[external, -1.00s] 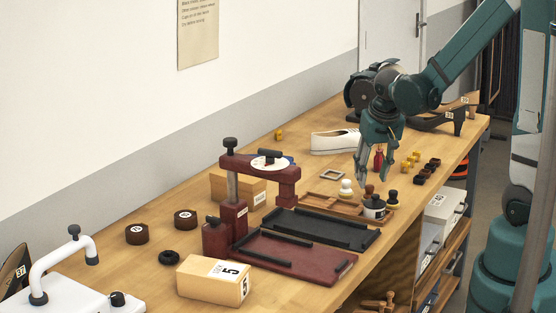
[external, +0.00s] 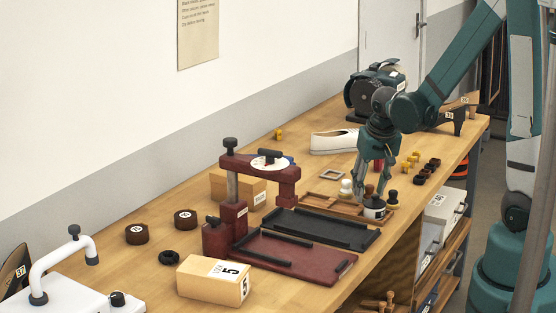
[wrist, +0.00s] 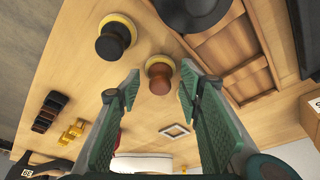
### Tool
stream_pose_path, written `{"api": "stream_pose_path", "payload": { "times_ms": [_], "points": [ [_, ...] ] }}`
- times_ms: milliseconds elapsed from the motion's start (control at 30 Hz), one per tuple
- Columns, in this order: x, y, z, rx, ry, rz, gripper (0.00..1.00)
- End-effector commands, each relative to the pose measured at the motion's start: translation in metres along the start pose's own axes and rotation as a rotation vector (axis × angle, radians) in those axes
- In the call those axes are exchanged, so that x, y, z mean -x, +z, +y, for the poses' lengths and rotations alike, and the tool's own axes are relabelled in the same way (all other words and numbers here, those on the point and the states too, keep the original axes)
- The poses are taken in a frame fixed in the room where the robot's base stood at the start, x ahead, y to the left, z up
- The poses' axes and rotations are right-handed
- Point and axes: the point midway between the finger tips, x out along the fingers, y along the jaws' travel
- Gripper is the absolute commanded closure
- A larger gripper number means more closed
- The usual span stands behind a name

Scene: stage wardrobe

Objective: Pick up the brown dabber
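The brown dabber (wrist: 159,79) has a rounded brown handle and a pale yellow pad. In the wrist view it lies between and just beyond the fingertips of my gripper (wrist: 160,72), which is open and empty. No contact with either finger is visible. In the external view my gripper (external: 371,197) points down over the dabber group, and its fingers mostly hide the brown dabber. A black dabber (wrist: 113,40) with a yellow pad is beside it, also in the external view (external: 392,197). A white dabber (external: 345,188) is to the left.
A dark labelled jar (external: 374,209) stands close in front of my fingers. A shallow wooden tray (external: 322,200) is to their left, with a black tray (external: 325,231) nearer the camera. Yellow and dark blocks (external: 420,179) and a small square frame (external: 333,174) lie nearby.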

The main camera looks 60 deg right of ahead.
Motion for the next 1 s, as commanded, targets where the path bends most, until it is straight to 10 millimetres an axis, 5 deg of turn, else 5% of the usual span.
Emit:
{"api": "stream_pose_path", "payload": {
  "times_ms": [533,700,1000],
  "points": [
    [0.0000,-0.0003,-0.0001,0.000,0.000,0.000,0.64],
    [-0.0001,-0.0003,-0.0001,0.000,0.000,0.000,0.85],
    [-0.0004,-0.0001,-0.0001,0.000,0.000,0.000,0.87]
  ]
}}
